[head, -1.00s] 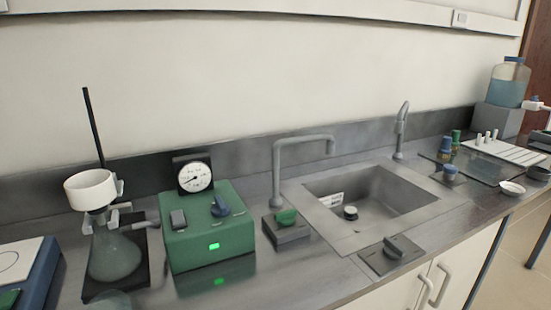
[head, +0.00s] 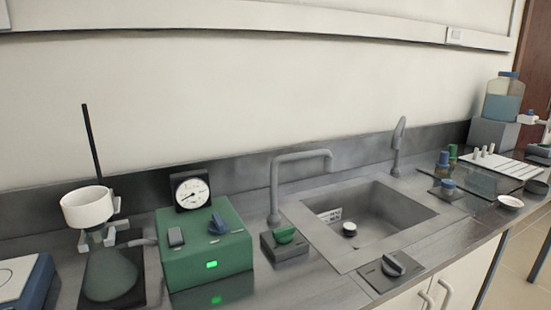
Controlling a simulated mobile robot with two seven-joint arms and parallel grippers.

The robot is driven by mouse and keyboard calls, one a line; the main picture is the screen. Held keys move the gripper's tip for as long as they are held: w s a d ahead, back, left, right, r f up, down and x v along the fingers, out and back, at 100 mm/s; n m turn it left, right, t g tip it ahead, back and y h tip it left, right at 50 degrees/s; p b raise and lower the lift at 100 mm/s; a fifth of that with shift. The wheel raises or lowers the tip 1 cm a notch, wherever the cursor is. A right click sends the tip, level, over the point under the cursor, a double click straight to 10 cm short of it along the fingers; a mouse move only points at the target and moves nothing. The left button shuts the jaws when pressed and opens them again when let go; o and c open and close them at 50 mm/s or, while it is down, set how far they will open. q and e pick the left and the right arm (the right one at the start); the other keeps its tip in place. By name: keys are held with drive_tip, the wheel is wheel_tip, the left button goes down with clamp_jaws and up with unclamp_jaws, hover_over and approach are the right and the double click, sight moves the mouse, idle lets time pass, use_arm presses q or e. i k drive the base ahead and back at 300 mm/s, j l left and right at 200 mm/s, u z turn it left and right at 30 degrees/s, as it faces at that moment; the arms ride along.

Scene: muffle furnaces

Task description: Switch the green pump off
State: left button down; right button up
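The green pump (head: 207,248) is a box on the grey counter, left of the sink. A lit green lamp (head: 211,265) shows on its front. Neither of my grippers is in view.
A filter flask with a white funnel (head: 88,207) and a black stand rod is left of the pump. A green-knobbed block (head: 285,241), a tap (head: 275,188) and a sink (head: 400,212) are to its right. A blue-sided balance (head: 28,281) sits at the far left.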

sight(174, 236)
drive_tip(key=i+l+u, duration=0.15)
drive_tip(key=l, duration=0.5)
drive_tip(key=l+u, duration=0.1)
drive_tip(key=l, duration=0.6)
drive_tip(key=i, duration=0.05)
